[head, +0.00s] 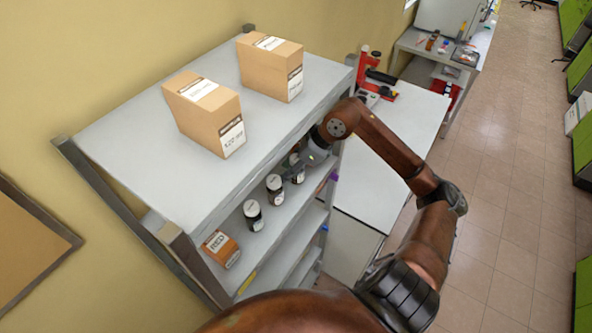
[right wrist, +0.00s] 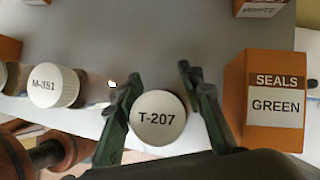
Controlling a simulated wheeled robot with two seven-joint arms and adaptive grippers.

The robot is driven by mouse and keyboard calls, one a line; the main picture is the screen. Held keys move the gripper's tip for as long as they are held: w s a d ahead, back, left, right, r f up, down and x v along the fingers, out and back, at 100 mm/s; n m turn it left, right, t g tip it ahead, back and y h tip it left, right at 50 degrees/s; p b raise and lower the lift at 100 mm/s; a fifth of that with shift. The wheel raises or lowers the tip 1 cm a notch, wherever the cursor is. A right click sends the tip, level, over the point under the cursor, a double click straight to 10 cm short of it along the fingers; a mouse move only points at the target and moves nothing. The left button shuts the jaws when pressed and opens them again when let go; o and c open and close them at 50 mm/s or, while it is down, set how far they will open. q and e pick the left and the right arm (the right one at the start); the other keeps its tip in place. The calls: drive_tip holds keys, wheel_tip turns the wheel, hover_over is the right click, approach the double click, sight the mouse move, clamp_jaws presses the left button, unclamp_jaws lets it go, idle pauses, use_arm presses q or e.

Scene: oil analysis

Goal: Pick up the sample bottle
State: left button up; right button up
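A sample bottle with a white cap marked T-207 (right wrist: 158,119) stands on the shelf, seen from above in the right wrist view. My right gripper (right wrist: 163,108) is open, with one dark finger on each side of this bottle. A gap shows on the right side; on the left I cannot tell whether the finger touches. In the head view my right gripper (head: 303,159) reaches into the shelf's upper opening, and the bottle there is mostly hidden by it. A second bottle marked M-351 (right wrist: 54,86) stands to the left. My left gripper is not in view.
An orange box marked SEALS GREEN (right wrist: 275,101) stands close right of the fingers. Dark bottles (head: 252,215) and a RED box (head: 221,249) stand along the same shelf. The shelf's top board (head: 140,150) holds two cardboard boxes (head: 271,68). A white table (head: 390,150) is beside it.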

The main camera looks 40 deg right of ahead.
clamp_jaws()
drive_tip(key=shift+r, duration=0.15)
idle(0.5)
